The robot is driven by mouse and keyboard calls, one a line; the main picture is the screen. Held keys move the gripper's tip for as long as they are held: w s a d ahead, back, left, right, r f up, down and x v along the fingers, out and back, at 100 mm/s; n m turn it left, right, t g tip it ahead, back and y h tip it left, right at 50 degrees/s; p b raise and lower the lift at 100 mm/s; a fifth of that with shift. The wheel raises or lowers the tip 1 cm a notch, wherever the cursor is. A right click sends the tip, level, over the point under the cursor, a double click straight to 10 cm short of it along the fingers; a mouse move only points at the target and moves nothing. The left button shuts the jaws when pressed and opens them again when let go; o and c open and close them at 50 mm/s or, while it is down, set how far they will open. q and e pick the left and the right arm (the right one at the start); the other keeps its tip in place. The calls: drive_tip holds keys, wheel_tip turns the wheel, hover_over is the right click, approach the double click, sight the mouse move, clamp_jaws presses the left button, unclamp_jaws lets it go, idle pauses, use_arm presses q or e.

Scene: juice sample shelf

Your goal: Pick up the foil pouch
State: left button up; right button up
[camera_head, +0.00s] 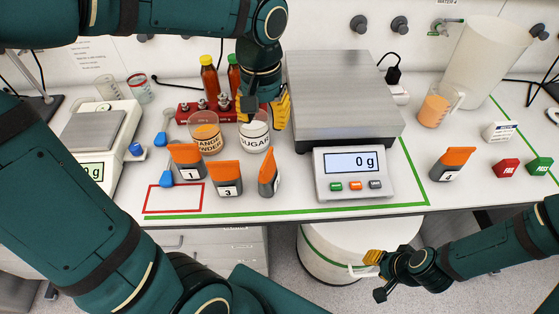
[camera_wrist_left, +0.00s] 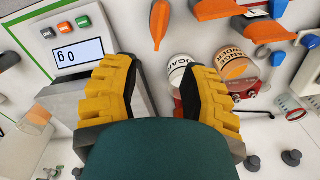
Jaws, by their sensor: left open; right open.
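Several orange and dark pouch-like packs with white number labels stand on the bench. Pack 1 (camera_head: 187,160), pack 3 (camera_head: 226,178) and a pack turned edge-on (camera_head: 268,173) stand at the front; another pack (camera_head: 453,163) is right of the large scale. I cannot tell which is meant by the foil pouch. The edge-on pack appears at the top of the left wrist view (camera_wrist_left: 160,24), beyond my fingertips. My left gripper (camera_head: 264,108) is open and empty, behind the packs near the sugar jar (camera_head: 254,138). My right gripper (camera_head: 376,276) is open and empty, below the bench's front edge.
An orange powder jar (camera_head: 206,138) stands left of the sugar jar. A red rack with bottles (camera_head: 210,82) is behind. The large scale (camera_head: 345,100) reads 0 g. A small scale (camera_head: 95,135) is left. A red outlined area (camera_head: 173,211) at the front is bare.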

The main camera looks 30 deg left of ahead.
use_arm(q)
drive_tip(key=b, duration=0.2)
hover_over(267, 174)
drive_tip(key=w+a, duration=0.1)
drive_tip(key=w, duration=0.1)
wheel_tip(267, 174, down, 9)
drive_tip(key=shift+a+r, duration=0.1)
drive_tip(key=shift+a, duration=0.05)
wheel_tip(267, 174, down, 5)
drive_tip(key=shift+b, duration=0.5)
clamp_jaws()
